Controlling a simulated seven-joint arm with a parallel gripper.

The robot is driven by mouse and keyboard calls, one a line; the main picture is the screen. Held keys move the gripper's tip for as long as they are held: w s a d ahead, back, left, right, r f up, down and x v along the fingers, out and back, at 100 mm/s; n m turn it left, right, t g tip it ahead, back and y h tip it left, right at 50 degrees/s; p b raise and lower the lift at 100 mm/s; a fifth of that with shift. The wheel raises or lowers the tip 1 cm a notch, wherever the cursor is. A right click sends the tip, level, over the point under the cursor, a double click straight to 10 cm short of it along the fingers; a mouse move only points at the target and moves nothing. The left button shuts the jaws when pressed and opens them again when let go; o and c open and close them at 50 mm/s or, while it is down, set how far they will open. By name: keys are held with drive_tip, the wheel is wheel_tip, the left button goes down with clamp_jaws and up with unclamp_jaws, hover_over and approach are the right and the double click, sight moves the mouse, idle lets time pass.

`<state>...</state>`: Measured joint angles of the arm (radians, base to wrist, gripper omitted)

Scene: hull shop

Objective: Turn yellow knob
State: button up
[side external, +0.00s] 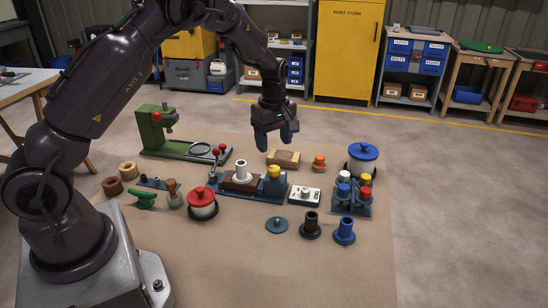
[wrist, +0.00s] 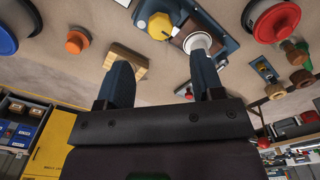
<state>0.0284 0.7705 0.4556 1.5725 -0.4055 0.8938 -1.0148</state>
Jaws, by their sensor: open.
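The yellow knob (side external: 273,171) sits at the right end of a dark blue base (side external: 230,187) on the mat. In the wrist view, the yellow knob (wrist: 160,27) shows at the top, beyond my fingertips, with a white cylinder (wrist: 197,42) on a brown block beside it. My gripper (side external: 275,143) is above the mat, just behind and above the knob, apart from it. In the wrist view, my gripper (wrist: 163,66) has its two fingers spread wide with nothing between them.
A wooden block (side external: 283,158) and an orange knob (side external: 319,162) lie behind and right of the knob. A white plate with a knob (side external: 305,195) stands close at right. A red-lidded pot (side external: 202,203) stands front left.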

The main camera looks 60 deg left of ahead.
wheel_tip(320, 180, up, 5)
idle(0.5)
